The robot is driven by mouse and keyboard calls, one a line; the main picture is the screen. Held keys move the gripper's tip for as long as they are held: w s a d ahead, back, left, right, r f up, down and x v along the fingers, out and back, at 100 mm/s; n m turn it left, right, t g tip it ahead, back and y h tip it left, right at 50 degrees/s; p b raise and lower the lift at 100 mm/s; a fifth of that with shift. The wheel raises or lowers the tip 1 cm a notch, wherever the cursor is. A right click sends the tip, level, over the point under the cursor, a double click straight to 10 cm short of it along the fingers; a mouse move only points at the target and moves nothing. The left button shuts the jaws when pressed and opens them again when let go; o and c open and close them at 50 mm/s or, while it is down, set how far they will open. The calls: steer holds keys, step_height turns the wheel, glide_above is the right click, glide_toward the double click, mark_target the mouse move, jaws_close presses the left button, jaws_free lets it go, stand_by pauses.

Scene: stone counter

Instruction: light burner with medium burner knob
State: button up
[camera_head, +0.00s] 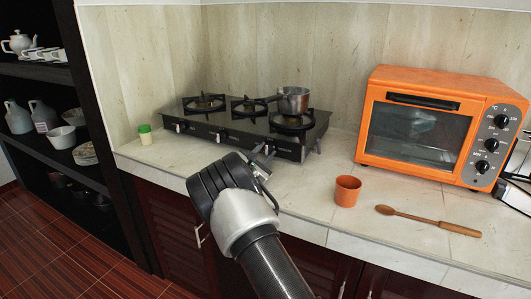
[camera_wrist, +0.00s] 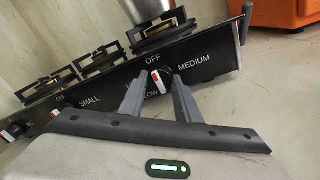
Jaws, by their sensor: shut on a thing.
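The black gas stove (camera_head: 240,130) stands at the back of the counter, with its knobs along the front. My gripper (camera_head: 265,155) reaches the right end of that front. In the wrist view my gripper (camera_wrist: 158,80) has its two fingers on either side of a knob with a red and white face (camera_wrist: 157,84), shut on it. "OFF" is printed above this knob, "MEDIUM" to its right and "LOW" below. The knob's sides are hidden by the fingers. No flame is visible on the burners. A second knob (camera_wrist: 54,113) shows near "SMALL".
An orange toaster oven (camera_head: 370,115), an orange cup (camera_head: 347,191) and a wooden spoon (camera_head: 430,218) are to the right. A green-lidded shaker (camera_head: 145,135) stands left. Counter between stove and cup is clear.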

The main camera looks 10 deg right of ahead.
steer(key=n+p, duration=0.1)
steer(key=n, duration=0.1)
steer(key=shift+r+n, duration=0.15)
steer(key=shift+n, duration=0.25)
steer(key=n+p, duration=0.2)
steer(key=n, duration=0.2)
steer(key=shift+r+g+p, duration=0.1)
steer(key=shift+g+p, duration=0.2)
steer(key=shift+p, duration=0.1)
steer(key=n+p, duration=0.2)
steer(key=n, duration=0.2)
steer(key=shift+n, duration=0.3)
steer(key=shift+n+g+p, duration=0.3)
steer(key=shift+n+p, duration=0.5)
steer(key=shift+n, duration=1)
steer(key=o, duration=1.1)
steer(key=shift+c, duration=0.2)
steer(key=v, duration=0.5)
steer(key=p+v, duration=0.1)
steer(key=v, duration=1.1)
steer(key=shift+s+a+f+p, duration=0.1)
steer(key=shift+a+f+p, duration=0.15)
steer(key=shift+p, duration=0.1)
steer(key=shift+c, duration=0.2)
